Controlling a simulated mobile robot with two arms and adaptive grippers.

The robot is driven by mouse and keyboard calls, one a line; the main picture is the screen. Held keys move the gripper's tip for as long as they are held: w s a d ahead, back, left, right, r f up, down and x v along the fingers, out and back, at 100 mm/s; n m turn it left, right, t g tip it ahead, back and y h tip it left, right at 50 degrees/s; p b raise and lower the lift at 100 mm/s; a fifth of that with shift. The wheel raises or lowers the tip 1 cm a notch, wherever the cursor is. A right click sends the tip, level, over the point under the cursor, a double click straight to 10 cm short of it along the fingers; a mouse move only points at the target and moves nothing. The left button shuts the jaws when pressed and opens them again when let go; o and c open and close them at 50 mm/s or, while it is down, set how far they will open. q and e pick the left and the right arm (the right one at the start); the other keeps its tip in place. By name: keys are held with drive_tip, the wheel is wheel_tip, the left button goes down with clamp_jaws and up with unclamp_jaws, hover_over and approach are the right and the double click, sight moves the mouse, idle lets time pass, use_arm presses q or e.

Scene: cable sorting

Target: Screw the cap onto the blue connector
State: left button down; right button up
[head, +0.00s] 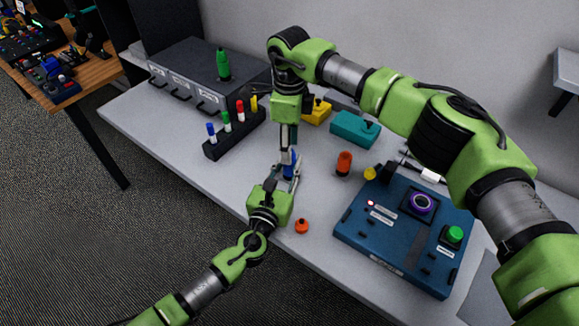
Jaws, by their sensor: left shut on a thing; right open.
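The blue connector (289,171) is small and partly hidden between the fingers of my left gripper (285,172), which is shut on it just above the table. My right gripper (288,148) comes down from above and is open, its fingers close over the top of the connector. I cannot tell whether it touches the connector or whether a cap sits between them. An orange round piece (301,226) that looks like a cap lies on the table near the front edge. A yellow round piece (370,173) lies farther right.
An orange-red upright piece (344,163) stands right of the grippers. A blue control box (400,245) fills the right front. A teal box (355,128) and a yellow box (318,112) stand behind. A black rack (234,137) with several coloured markers is left. The front-left table is clear.

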wheel_tip(320, 180, up, 10)
idle(0.3)
use_arm(q)
drive_tip(key=c, duration=1.7)
unclamp_jaws()
drive_tip(key=shift+s, duration=0.1)
drive_tip(key=v, duration=1.1)
drive_tip(key=shift+s+a, duration=0.1)
drive_tip(key=shift+s, duration=0.3)
